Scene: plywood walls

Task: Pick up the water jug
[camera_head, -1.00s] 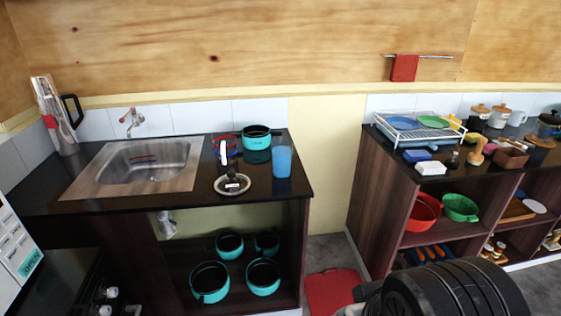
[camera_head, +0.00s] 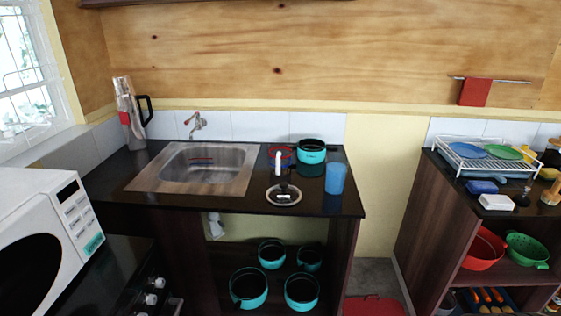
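A tall grey and white vessel with a black handle and a red patch (camera_head: 130,107) stands upright in the back left corner of the sink counter (camera_head: 118,170). It looks like the water jug, though its details are small. A blue cup (camera_head: 335,178) stands at the counter's right end. My gripper is not in view.
The sink (camera_head: 207,163) and its tap (camera_head: 195,124) are right of the jug. A teal pot (camera_head: 311,151) and a round dish with a white-handled item (camera_head: 284,195) stand near the cup. A white microwave (camera_head: 40,240) fills the lower left. Teal pots (camera_head: 248,288) sit below.

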